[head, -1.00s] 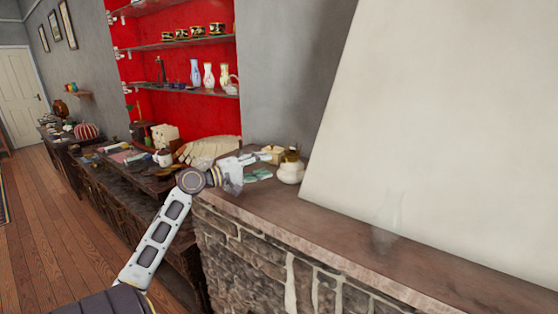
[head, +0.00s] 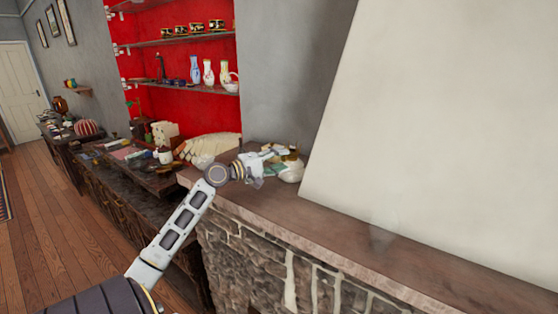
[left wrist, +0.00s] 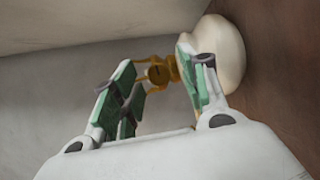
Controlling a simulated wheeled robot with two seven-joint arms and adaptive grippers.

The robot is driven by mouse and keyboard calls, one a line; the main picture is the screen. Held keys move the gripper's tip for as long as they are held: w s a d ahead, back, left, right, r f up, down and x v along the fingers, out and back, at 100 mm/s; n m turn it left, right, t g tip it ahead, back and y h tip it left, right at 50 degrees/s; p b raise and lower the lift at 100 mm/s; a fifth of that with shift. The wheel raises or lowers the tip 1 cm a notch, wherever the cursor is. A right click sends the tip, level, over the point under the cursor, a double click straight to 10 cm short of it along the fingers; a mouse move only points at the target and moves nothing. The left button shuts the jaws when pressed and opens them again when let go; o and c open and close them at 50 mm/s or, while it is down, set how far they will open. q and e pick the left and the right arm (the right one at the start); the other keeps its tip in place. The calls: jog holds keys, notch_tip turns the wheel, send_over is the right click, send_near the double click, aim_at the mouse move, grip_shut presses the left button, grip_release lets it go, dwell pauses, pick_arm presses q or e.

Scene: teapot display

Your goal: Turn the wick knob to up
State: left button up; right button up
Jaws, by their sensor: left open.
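The oil lamp (head: 292,173) has a rounded cream-white body and stands on the stone mantel ledge. In the left wrist view the lamp body (left wrist: 226,50) lies tilted in the picture, with its brass burner (left wrist: 186,70) towards the left. The round brass wick knob (left wrist: 159,74) sticks out from the burner. My left gripper (left wrist: 157,68) is open, with green-padded fingers on either side of the knob; I cannot tell whether they touch it. In the head view the left gripper (head: 274,157) covers part of the lamp. The right gripper is not in view.
The stone mantel (head: 330,230) runs to the right, mostly clear, with a faint glass chimney (head: 383,235) on it. The sloping white chimney breast (head: 440,130) rises behind. A cluttered dark sideboard (head: 120,170) and red-backed shelves (head: 190,110) stand to the left.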

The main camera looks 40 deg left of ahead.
pick_arm(q)
jog(key=shift+c, duration=0.4)
grip_shut()
